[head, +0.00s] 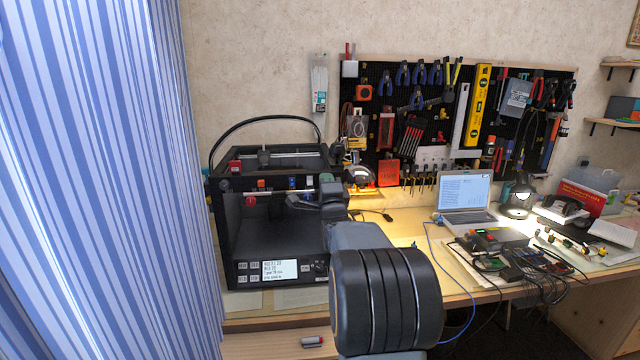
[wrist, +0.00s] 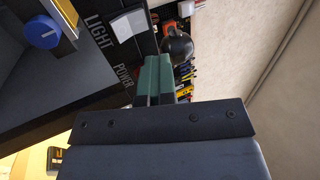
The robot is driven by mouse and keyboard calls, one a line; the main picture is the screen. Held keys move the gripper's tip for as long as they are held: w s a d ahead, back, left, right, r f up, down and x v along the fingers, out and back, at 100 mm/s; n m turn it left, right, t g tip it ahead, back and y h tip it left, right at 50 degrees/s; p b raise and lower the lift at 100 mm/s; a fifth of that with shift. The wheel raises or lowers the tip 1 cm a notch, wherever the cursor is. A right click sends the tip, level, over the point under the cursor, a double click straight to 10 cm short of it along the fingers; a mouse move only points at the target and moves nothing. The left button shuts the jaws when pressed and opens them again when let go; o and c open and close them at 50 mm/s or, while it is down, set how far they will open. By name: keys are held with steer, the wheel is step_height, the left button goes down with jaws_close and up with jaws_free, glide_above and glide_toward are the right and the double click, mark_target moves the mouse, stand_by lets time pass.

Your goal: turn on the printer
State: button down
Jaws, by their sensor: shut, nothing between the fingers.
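The printer (head: 243,235) is a black box-framed machine on the left part of the desk. Its small front screen (head: 281,270) is lit and shows text. In the wrist view the printer's dark panel carries the words LIGHT and POWER (wrist: 124,76), with a white rocker-like switch (wrist: 128,24) near them. I cannot tell which way the switch is tipped. My gripper (wrist: 154,80) is shut and empty, its green fingers together beside the POWER lettering. In the head view my gripper (head: 327,179) is at the printer's upper front right. Whether it touches the panel is unclear.
A blue knob (wrist: 42,33) sits on the panel. A blue striped curtain (head: 100,180) hangs left of the printer. A laptop (head: 466,197), a lamp (head: 517,200) and electronics (head: 515,262) stand to the right. A pegboard (head: 440,130) of tools is behind.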

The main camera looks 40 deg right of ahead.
steer(key=s+a+b, duration=0.4)
steer(key=s+a, duration=0.2)
steer(key=s, duration=0.6)
steer(key=shift+a, duration=0.4)
steer(key=shift+s, duration=0.1)
